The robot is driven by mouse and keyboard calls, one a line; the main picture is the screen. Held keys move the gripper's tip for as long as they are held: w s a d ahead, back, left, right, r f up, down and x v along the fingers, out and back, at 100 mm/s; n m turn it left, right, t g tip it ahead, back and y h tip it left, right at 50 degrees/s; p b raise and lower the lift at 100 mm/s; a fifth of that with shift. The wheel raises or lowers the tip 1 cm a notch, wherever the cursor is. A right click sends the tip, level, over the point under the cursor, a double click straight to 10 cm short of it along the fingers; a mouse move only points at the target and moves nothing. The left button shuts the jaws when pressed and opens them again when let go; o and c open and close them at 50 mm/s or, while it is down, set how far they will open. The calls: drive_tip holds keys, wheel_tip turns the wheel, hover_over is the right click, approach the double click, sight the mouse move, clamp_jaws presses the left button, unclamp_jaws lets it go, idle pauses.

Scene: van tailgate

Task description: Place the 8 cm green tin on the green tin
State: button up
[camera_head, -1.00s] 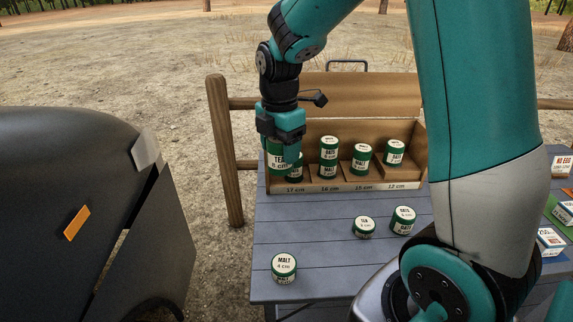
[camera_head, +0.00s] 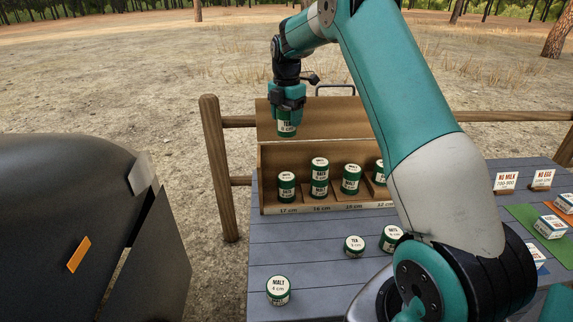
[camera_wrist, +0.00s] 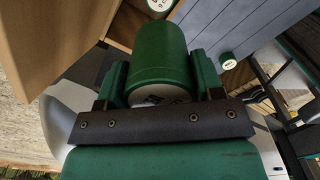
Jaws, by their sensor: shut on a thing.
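My gripper (camera_head: 287,104) is shut on the 8 cm green tin (camera_head: 287,124), labelled TEA, and holds it upright in the air above the wooden rack. In the wrist view the tin (camera_wrist: 160,52) fills the space between the fingers. Below it, clearly apart, a green tin (camera_head: 286,187) with a white lid stands alone in the rack's leftmost bay, marked 17 cm. The tin's lower end is in front of the rack's raised back panel in the head view.
The wooden rack (camera_head: 268,198) has further bays with a two-tin stack (camera_head: 320,178), a tin (camera_head: 351,180) and one partly hidden by my arm. Loose tins stand in front: TEA (camera_head: 354,246), another (camera_head: 391,239), and MALT (camera_head: 278,291). Cartons (camera_head: 549,227) lie at right.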

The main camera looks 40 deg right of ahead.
sight(285, 125)
wheel_tip(285, 125, down, 15)
drive_tip(key=shift+f+p, duration=0.1)
drive_tip(key=shift+p, duration=0.85)
drive_tip(key=o, duration=1)
drive_tip(key=shift+f, duration=0.15)
drive_tip(key=r, duration=0.4)
drive_tip(key=r+b, duration=0.1)
drive_tip(key=r, duration=0.3)
drive_tip(key=r+b, duration=0.1)
drive_tip(key=r, duration=0.3)
drive_tip(key=shift+a+r, duration=0.25)
drive_tip(key=s+a+r+m+y, duration=0.1)
drive_tip(key=s+a+r+m, duration=0.35)
drive_tip(key=s+a, duration=0.7)
drive_tip(key=s+a+r+m+y, duration=0.1)
drive_tip(key=s+a+r+m, duration=0.45)
drive_tip(key=a, duration=0.95)
drive_tip(key=s+a+m, duration=0.1)
drive_tip(key=s+a, duration=0.1)
drive_tip(key=s, duration=0.4)
drive_tip(key=s+a+m+y, duration=0.1)
drive_tip(key=s+a, duration=0.1)
drive_tip(key=s, duration=0.4)
drive_tip(key=s+a+m+y, duration=0.1)
drive_tip(key=s+a, duration=0.1)
drive_tip(key=s, duration=0.4)
drive_tip(key=shift+s+f, duration=0.25)
drive_tip(key=shift+s, duration=0.15)
